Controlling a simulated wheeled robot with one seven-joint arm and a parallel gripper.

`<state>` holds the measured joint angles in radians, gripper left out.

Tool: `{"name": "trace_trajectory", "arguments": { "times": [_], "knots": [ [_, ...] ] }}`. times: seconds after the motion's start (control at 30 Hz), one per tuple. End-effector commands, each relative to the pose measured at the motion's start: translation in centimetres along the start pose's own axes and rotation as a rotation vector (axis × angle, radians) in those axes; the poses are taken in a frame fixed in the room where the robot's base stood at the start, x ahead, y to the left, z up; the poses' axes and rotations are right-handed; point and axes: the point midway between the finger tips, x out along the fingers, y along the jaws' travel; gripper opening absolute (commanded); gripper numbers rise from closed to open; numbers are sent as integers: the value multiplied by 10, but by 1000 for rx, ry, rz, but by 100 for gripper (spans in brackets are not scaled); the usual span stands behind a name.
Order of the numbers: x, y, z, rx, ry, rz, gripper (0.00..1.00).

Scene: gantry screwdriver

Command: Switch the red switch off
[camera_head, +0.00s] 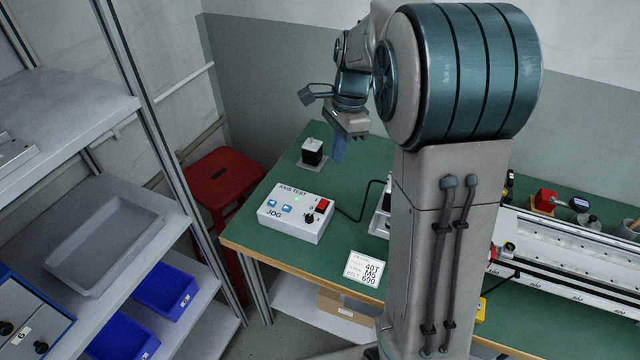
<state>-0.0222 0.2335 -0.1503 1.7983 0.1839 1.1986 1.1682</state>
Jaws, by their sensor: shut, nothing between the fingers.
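The red switch (323,204) is a small red rocker on the top right of a white control box (291,220). The box is marked AXIS TEST and JOG and carries blue buttons, a black knob and a small lit green light. It sits on the green workbench (262,240) near its left front edge. My gripper (339,152) hangs above the bench, behind and above the switch, pointing down. It is shut and empty, and clear of the box. Which way the rocker is tipped is too small to tell.
A small black-and-white motor block (312,152) stands behind the box. A black cable runs right from the box. A white label card (363,271) lies at the front edge. A red stool (222,178) and grey shelving (100,190) stand left. A linear rail (570,262) lies right.

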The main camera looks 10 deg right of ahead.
Motion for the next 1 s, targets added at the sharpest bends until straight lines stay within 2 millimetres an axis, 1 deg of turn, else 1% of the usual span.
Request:
{"name": "trace_trajectory", "arguments": {
  "times": [0.03, 0.2, 0.3, 0.4, 0.5, 0.6, 1.0],
  "knots": [
    [8, -16, -7, 95, -9, 26, 0],
    [35, -61, -27, 425, -23, 101, 0],
    [52, -80, -36, 586, -19, 141, 0],
    [66, -94, -43, 707, -10, 170, 0],
    [76, -103, -47, 789, -3, 189, 0],
    [81, -107, -49, 830, 1, 199, 0],
    [84, -107, -49, 843, 2, 202, 0]
  ]
}}
